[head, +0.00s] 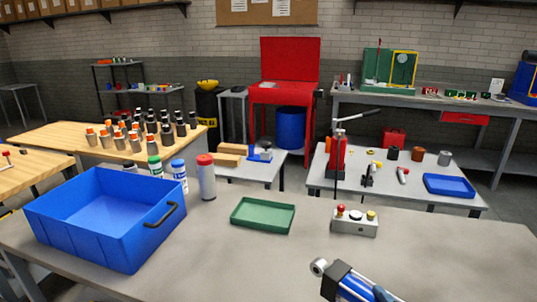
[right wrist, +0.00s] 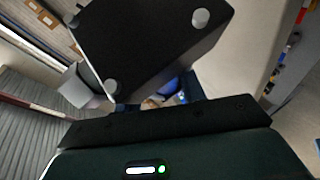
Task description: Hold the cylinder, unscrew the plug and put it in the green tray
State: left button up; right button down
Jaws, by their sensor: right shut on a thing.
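The cylinder (head: 352,283) is at the bottom edge of the head view, with a blue barrel, a black end block and a silver eye at its upper-left end. Its lower part is cut off by the frame. In the right wrist view its black end block (right wrist: 155,45) with round silver bolt heads fills the upper middle. My right gripper (right wrist: 160,103) is shut on the cylinder, its dark fingers on either side of the blue barrel. I cannot make out the plug. The green tray (head: 263,215) is empty on the grey table. My left gripper is not in view.
A large blue bin (head: 105,215) stands at the left of the table. A button box (head: 354,221) stands right of the tray. The table between tray and cylinder is clear.

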jog(key=shift+s+d+r, duration=0.15)
jog(key=shift+d+r, duration=0.2)
